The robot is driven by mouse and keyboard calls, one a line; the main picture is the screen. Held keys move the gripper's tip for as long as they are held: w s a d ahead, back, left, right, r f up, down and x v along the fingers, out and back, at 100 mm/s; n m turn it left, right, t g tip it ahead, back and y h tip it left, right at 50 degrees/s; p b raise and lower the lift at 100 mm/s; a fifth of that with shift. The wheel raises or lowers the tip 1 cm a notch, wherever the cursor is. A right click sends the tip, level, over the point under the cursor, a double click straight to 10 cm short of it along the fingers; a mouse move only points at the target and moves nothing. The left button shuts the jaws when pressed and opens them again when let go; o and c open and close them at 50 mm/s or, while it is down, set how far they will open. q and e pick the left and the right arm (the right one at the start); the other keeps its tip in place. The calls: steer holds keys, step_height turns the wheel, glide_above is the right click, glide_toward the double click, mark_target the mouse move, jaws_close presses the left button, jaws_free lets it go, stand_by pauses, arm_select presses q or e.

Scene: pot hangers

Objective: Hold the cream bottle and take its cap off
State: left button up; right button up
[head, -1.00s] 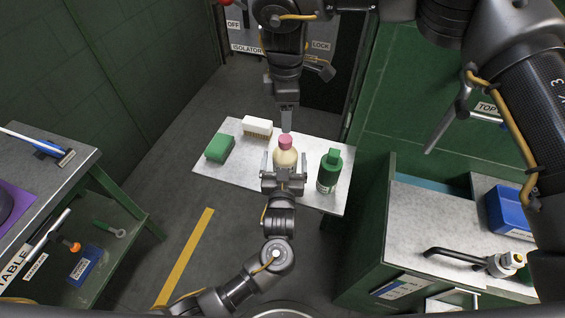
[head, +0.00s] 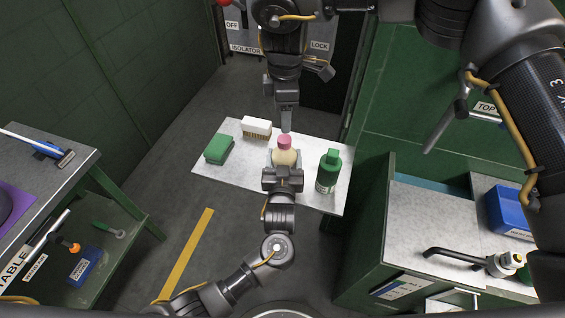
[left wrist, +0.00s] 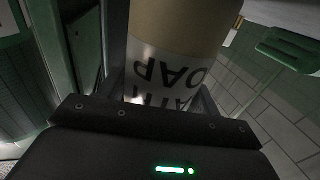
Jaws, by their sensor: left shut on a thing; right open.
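The cream bottle (head: 285,157) with its pink cap (head: 284,142) stands upright on the small light-grey table. My left gripper (head: 284,165) is shut around the bottle's body from the near side. In the left wrist view the bottle (left wrist: 180,38) stands between the fingers, with black upside-down lettering on its white label. My right gripper (head: 286,126) points down from above, just behind and over the cap. It is open, its fingers seen edge-on, with the cap still on the bottle. The exact gap between the fingertips and cap cannot be told.
A green bottle (head: 328,171) stands just right of the cream one. A counter with a tap (head: 465,257) is at right.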

mark_target(284, 138)
arm_select(q)
steer(key=shift+c, duration=1.1)
arm_select(e)
steer(key=shift+s+f, duration=0.1)
steer(key=shift+f, duration=0.1)
arm_select(q)
jaws_close()
arm_select(e)
steer(key=shift+s+a+f, duration=0.25)
steer(key=shift+s+a, duration=0.05)
steer(key=shift+a, duration=0.15)
steer(key=shift+a+m+g+y, duration=0.15)
steer(key=shift+m+g+y, duration=0.15)
steer(key=shift+m, duration=0.6)
steer(key=m, duration=0.3)
steer(key=shift+w+r+m, duration=0.1)
steer(key=shift+r+m, duration=0.15)
steer(key=shift+m, duration=0.05)
steer(key=m, duration=0.2)
steer(key=d+m, duration=0.1)
steer(key=shift+w+d+r, duration=0.1)
steer(key=shift+w+r, duration=0.1)
steer(key=shift+w, duration=0.05)
steer(key=shift+m, duration=0.3)
steer(key=shift+f, duration=4)
